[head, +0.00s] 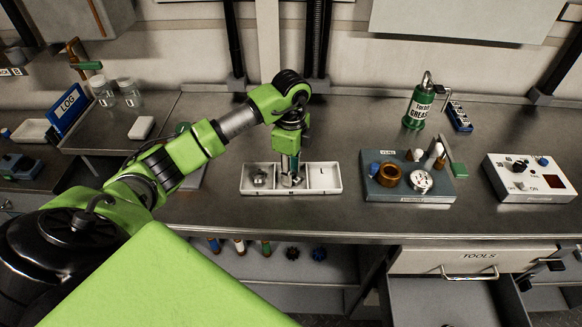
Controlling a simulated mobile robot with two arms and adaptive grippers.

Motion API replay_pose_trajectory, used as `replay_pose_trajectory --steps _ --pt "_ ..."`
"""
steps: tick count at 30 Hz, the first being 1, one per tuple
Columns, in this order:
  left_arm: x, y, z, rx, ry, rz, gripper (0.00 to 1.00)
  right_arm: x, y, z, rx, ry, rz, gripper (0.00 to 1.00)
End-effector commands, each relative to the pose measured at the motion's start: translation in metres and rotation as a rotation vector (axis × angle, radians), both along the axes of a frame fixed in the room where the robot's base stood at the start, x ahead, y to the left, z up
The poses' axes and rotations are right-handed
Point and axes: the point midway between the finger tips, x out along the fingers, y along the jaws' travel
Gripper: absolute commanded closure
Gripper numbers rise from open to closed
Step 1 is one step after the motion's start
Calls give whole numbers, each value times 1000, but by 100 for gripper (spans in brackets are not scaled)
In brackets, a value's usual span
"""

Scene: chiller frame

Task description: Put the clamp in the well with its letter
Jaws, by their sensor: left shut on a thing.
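A white tray (275,192) with three wells stands on the steel bench. A small grey metal clamp (259,179) sits in its left well. My left gripper (291,176) points down into the middle well and is shut on a grey metal clamp (293,182), mostly hidden by the fingers. The right well (325,178) holds no clamp and shows a dark letter that looks like L. Letters in the other two wells are hidden or too small to read. My right gripper is out of view.
Right of the tray, a blue-grey board (384,193) carries a brass ring (388,174) and other parts. A green grease can (418,108) stands behind it. A white control box (530,178) is far right. An open drawer labelled TOOLS (475,262) juts out below the bench.

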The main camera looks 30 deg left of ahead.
Motion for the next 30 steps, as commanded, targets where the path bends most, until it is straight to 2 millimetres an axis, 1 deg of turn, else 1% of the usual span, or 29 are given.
replay_pose_trajectory --steps 8,9,10,20,21,23,26,30 --pt "0 0 -3 0 0 0 86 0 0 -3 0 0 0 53" --pt "0 0 -4 0 0 0 69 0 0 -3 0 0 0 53" --pt "0 0 -3 0 0 0 64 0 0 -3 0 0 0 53" --pt "0 0 -1 -1 -1 0 64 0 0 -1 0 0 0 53" --pt "0 0 1 -1 -1 0 64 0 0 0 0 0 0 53" --pt "1 0 5 -1 -4 0 64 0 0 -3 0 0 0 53" --pt "2 0 19 -2 -6 -1 64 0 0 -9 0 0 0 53" --pt "2 0 49 1 -8 -1 64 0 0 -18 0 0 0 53"
